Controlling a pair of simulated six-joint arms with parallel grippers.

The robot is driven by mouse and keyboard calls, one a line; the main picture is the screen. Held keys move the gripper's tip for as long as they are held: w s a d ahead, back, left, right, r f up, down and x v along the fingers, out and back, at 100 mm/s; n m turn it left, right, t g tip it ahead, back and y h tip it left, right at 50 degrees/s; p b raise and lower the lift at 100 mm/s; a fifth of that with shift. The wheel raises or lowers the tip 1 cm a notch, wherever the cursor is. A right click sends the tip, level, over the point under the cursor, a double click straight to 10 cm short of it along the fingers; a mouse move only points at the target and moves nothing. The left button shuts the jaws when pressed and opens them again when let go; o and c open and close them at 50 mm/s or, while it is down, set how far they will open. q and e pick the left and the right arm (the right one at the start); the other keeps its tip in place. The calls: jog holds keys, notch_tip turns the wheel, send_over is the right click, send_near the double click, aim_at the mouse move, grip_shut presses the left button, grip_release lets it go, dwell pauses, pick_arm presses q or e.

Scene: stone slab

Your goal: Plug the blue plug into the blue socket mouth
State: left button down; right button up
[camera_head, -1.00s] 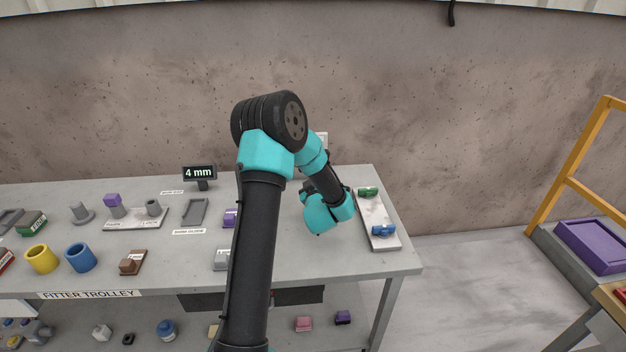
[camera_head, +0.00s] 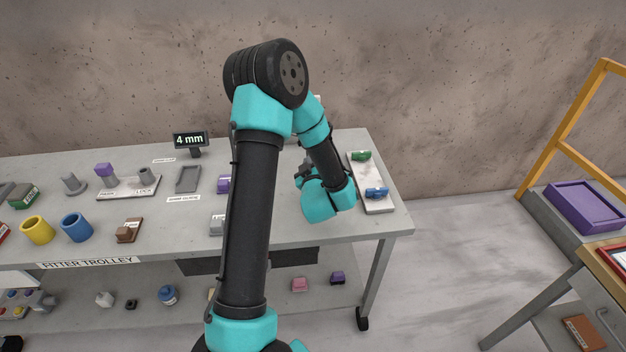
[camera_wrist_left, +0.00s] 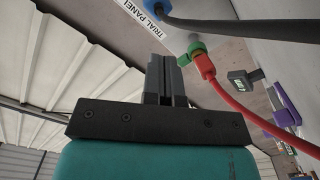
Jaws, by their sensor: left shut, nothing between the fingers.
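A pale panel (camera_head: 367,176) lies at the right end of the table. It carries a green fitting (camera_head: 361,156) and a blue fitting (camera_head: 376,193). In the left wrist view the panel (camera_wrist_left: 178,38) reads "TRIAL PANEL". A red plug and cable (camera_wrist_left: 207,67) meet the green fitting (camera_wrist_left: 197,50) there. A dark cable (camera_wrist_left: 220,28) runs from the blue fitting (camera_wrist_left: 153,8), which the frame edge cuts; I cannot tell plug from socket mouth. My left gripper (camera_head: 305,168) is just left of the panel, its fingers (camera_wrist_left: 165,62) shut and empty. My right gripper is not in view.
The 4 mm display (camera_head: 190,141) stands at the table's back. A grey tray (camera_head: 188,179), a yellow cup (camera_head: 38,229) and a blue cup (camera_head: 76,226) sit farther left. My left arm hides the middle. A yellow rail (camera_head: 560,140) stands right of the table across a gap.

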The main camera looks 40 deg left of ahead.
pick_arm(q)
jog(key=v, duration=0.7)
jog(key=shift+s+d, duration=0.25)
jog(key=shift+d, duration=0.05)
